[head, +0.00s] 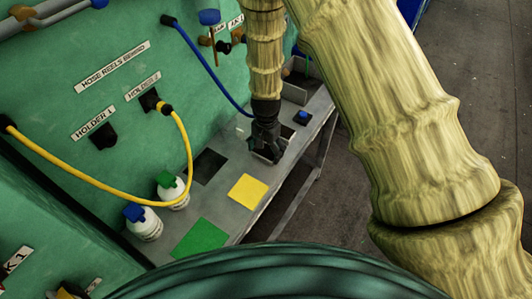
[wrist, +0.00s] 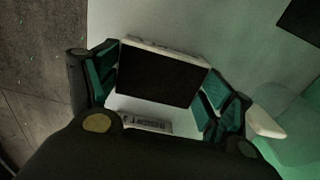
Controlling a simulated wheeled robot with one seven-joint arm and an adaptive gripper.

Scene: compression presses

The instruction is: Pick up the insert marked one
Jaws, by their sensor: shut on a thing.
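My gripper (head: 267,140) points down at the grey bench in the head view, toward its far end. In the wrist view its teal-padded fingers (wrist: 160,88) are shut on the two sides of a block with a dark rectangular face and a pale rim, the insert (wrist: 160,75). A small pale label (wrist: 146,122) shows just below the block; its marking is too blurred to read surely. In the head view the insert is mostly hidden by the gripper, and I cannot tell whether it touches the bench.
The bench (head: 228,222) carries a black square (head: 208,166), a yellow square (head: 247,190) and a green square (head: 200,238). Two white bottles (head: 147,229) stand by the green wall. A small blue-topped piece (head: 303,116) and a grey tray (head: 295,92) lie beyond my gripper. Yellow (head: 110,196) and blue (head: 205,67) hoses hang nearby.

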